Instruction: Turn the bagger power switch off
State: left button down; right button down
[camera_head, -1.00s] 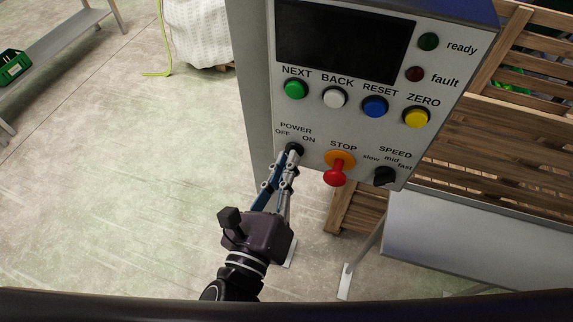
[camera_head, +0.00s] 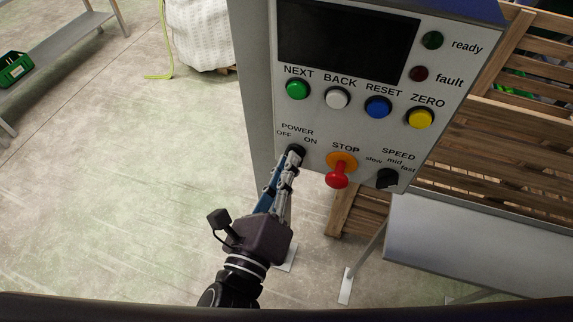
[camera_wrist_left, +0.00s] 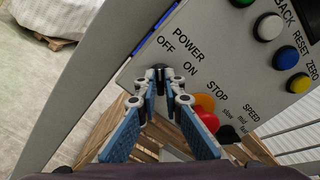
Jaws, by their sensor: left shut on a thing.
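The bagger power switch is a small black knob (camera_head: 296,150) under the POWER label, between OFF and ON, at the lower left of the control panel (camera_head: 322,128). My left gripper (camera_head: 292,160) is at the switch, its fingertips closed on the knob and covering much of it. In the left wrist view the fingertips (camera_wrist_left: 165,74) meet around the dark knob (camera_wrist_left: 158,68) just below OFF and ON. Which way the knob points is hidden by the fingers. My right gripper is not in view.
The red STOP button (camera_head: 337,177) on its orange base sticks out just right of my gripper. The black SPEED knob (camera_head: 387,178) is farther right. A wooden crate (camera_head: 480,140) and a grey metal surface (camera_head: 480,240) lie to the right.

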pick_arm(q)
jog(key=c, duration=2.1)
grip_release()
jog(key=shift+w, duration=0.1)
jog(key=shift+v, duration=3.75)
